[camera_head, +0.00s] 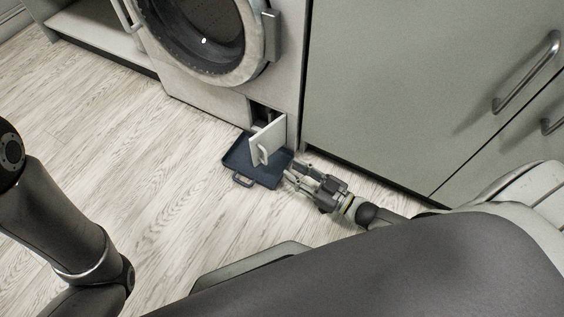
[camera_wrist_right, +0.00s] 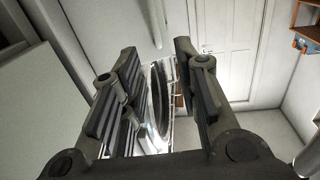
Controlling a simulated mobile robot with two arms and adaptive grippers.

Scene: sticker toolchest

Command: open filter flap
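The filter flap (camera_head: 268,138) is a small white panel with a handle, low on the washing machine (camera_head: 190,90). It stands swung out from a dark opening (camera_head: 258,112), above a dark tray (camera_head: 240,160) on the floor. My right gripper (camera_head: 292,174) is low, just right of the tray and apart from the flap. In the right wrist view its two fingers (camera_wrist_right: 160,85) are spread with nothing held between them. My left arm enters at the left edge, but its gripper is not in view.
A green-grey cabinet (camera_head: 390,80) with metal handles stands close on the right. The wooden floor (camera_head: 150,190) left of the tray is clear. A white room door (camera_wrist_right: 222,45) shows behind in the wrist view.

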